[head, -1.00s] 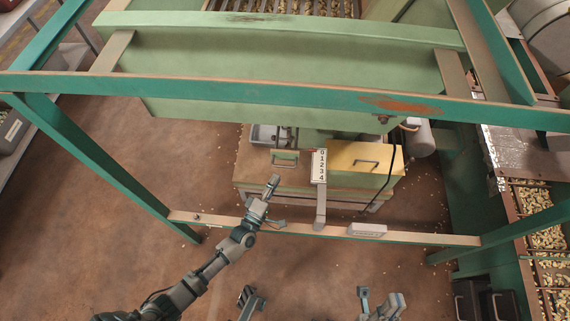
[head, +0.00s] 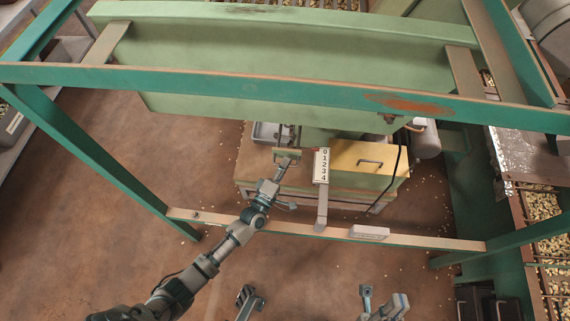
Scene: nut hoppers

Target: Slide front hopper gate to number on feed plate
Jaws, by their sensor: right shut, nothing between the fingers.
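The front hopper gate (head: 293,155), with a bar handle, sits under the green hopper, left of a white scale (head: 321,166) numbered 0 to 4. A small red pointer (head: 315,149) is near the 0. A pale plate (head: 370,232), likely the feed plate, is on the front rail; its writing is too small to read. My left gripper (head: 285,164) reaches over the rail, its fingertips at the gate handle; I cannot tell whether they hold it. What seems to be my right gripper (head: 384,306) is low at the bottom edge, shut and empty, away from the gate.
A green frame beam (head: 290,95) crosses above the gate, and a lower rail (head: 275,228) crosses in front. A yellow box (head: 368,160) with a handle stands right of the scale. A black cable (head: 397,165) hangs there. The floor left of the bench is open, with scattered nuts.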

